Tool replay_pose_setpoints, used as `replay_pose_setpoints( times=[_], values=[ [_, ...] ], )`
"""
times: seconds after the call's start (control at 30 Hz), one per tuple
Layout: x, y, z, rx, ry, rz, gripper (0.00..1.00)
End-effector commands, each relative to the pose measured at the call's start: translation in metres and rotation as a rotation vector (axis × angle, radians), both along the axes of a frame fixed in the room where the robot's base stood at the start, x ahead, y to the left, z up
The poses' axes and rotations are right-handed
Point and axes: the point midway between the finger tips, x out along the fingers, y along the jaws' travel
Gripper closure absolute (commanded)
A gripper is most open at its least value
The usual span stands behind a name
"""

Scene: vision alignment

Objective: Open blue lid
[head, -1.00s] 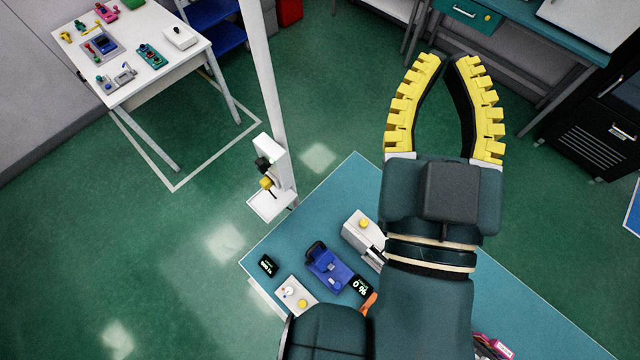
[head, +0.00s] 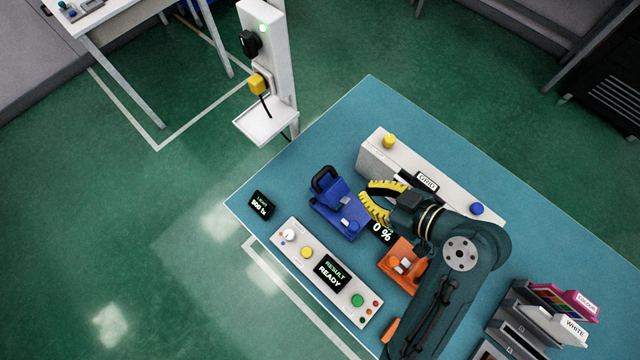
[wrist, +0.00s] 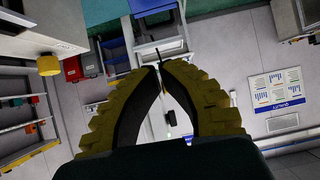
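The blue fixture (head: 345,219) sits on the teal table, left of my arm in the head view. Its blue lid (head: 323,180) carries a black handle at its upper left end; I cannot tell how far it is raised. My gripper (head: 365,189) points left, just right of the lid, apparently above the table and apart from the handle. Its yellow-backed fingers bow outward, with a narrow gap between the tips and nothing held. The wrist view shows the gripper (wrist: 158,67) against the room; the blue fixture cannot be made out there.
A white box (head: 374,153) with a yellow button (head: 389,141) stands behind the gripper. An orange fixture (head: 399,265) lies below my wrist. A control panel (head: 308,262), a small black display (head: 260,205) and a rack (head: 530,325) are also on the table. The table's far corner is clear.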

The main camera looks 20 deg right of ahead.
Motion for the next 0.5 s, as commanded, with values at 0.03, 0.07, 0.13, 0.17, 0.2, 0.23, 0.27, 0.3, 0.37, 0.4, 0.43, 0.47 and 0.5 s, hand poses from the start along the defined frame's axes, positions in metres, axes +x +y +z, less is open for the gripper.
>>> replay_pose_setpoints(
  times=[0.03,0.07,0.13,0.17,0.2,0.23,0.27,0.3,0.37,0.4,0.43,0.47,0.5],
  values=[
    [-0.001,-0.005,-0.005,-0.002,-0.003,-0.012,1.0],
    [-0.001,-0.005,-0.005,-0.002,-0.002,-0.015,1.0],
    [0.002,-0.004,-0.006,-0.001,0.0,-0.015,1.0],
    [0.005,-0.002,-0.008,0.0,0.0,-0.013,1.0],
    [0.01,0.001,-0.011,0.001,0.0,-0.011,1.0],
    [0.014,0.003,-0.014,0.0,0.0,-0.011,1.0],
    [0.018,0.005,-0.017,0.0,0.0,-0.009,1.0],
    [0.025,0.008,-0.022,-0.001,0.001,-0.009,1.0],
    [0.035,0.013,-0.029,-0.001,0.001,-0.009,1.0],
    [0.042,0.016,-0.034,-0.001,0.001,-0.009,1.0],
    [0.048,0.018,-0.037,-0.001,0.0,-0.01,1.0],
    [0.053,0.021,-0.041,0.0,0.0,-0.009,1.0],
    [0.059,0.024,-0.046,-0.002,0.0,-0.01,1.0]
  ],
)
